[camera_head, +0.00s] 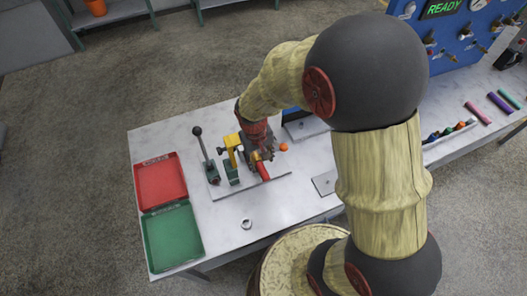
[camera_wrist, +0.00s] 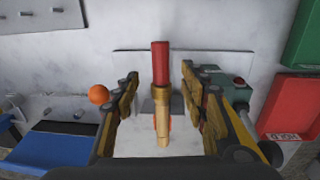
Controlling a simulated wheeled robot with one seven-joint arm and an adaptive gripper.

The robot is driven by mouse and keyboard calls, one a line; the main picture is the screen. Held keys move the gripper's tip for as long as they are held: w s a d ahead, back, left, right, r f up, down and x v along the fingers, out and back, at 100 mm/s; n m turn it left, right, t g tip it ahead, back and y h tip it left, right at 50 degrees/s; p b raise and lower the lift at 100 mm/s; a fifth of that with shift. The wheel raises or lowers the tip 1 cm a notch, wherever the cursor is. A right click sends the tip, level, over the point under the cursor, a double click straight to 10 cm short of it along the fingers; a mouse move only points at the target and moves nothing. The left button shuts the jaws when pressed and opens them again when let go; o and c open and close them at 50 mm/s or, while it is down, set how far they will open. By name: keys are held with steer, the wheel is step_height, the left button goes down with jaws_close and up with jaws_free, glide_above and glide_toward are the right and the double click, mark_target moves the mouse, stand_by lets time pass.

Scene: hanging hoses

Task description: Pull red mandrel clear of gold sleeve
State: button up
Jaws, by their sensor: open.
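The red mandrel (camera_wrist: 160,62) sticks out of the gold sleeve (camera_wrist: 163,105) in the wrist view, pointing toward the top of the picture. Some red also shows at the sleeve's lower part. My gripper (camera_wrist: 160,74) is open, with one finger on each side of the mandrel and sleeve and visible gaps between. In the head view the red mandrel (camera_head: 263,172) shows just below my gripper (camera_head: 259,155), over a pale plate on the bench. The gold sleeve is mostly hidden there by my gripper.
A red tray (camera_head: 160,182) and a green tray (camera_head: 172,236) lie at the bench's left end. An orange ball (camera_head: 283,147) is close right. A metal nut (camera_head: 246,224) lies in front.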

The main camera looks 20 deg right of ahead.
mark_target(263, 170)
steer(key=shift+d+f+b, duration=0.15)
steer(key=shift+f+b, duration=0.15)
steer(key=shift+f, duration=1.65)
steer(key=shift+d+f+b, duration=0.15)
steer(key=shift+f+b, duration=0.1)
steer(key=shift+f, duration=1.65)
steer(key=shift+c, duration=1.2)
jaws_close()
